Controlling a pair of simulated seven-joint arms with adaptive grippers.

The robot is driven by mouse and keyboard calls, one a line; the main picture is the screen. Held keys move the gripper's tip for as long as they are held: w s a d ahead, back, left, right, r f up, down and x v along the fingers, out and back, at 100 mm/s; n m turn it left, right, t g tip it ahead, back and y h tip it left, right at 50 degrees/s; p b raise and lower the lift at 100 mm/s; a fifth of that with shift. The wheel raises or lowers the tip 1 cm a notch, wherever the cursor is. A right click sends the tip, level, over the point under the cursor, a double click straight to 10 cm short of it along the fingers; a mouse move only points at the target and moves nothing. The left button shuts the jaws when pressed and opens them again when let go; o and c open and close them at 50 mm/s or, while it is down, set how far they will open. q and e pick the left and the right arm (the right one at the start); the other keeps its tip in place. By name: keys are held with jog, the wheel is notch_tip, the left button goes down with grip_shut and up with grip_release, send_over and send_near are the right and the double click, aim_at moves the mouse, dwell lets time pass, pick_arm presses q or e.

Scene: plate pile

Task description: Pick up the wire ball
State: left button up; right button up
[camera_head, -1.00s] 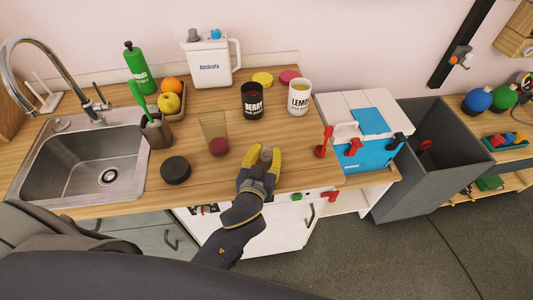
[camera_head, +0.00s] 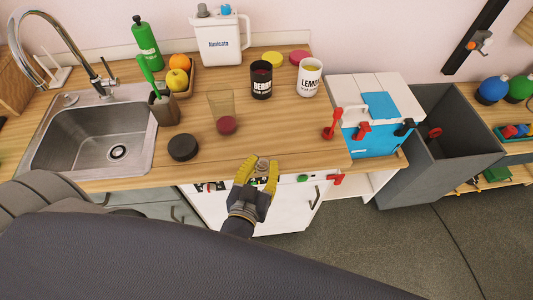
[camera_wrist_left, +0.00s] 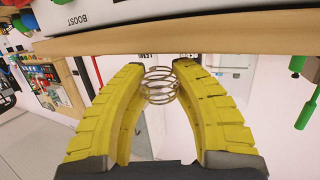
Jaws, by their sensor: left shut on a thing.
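My left gripper (camera_head: 263,171) has yellow ridged fingers and is shut on the wire ball (camera_head: 262,164). The wire ball is small and made of thin, brownish metal loops. In the left wrist view the wire ball (camera_wrist_left: 159,85) sits between the two fingertips of the left gripper (camera_wrist_left: 160,75), touching both sides. In the head view the gripper and ball are at the front edge of the wooden counter. My right gripper is not in view.
The counter (camera_head: 290,140) holds a glass with red contents (camera_head: 226,122), a black round lid (camera_head: 183,147), a dark mug (camera_head: 261,80) and a white mug (camera_head: 310,78). A sink (camera_head: 95,140) is at left. A white and blue box (camera_head: 375,120) stands at right.

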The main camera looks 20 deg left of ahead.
pick_arm(q)
jog(key=s, duration=0.6)
jog(key=shift+s+d, duration=0.2)
jog(key=shift+s, duration=0.15)
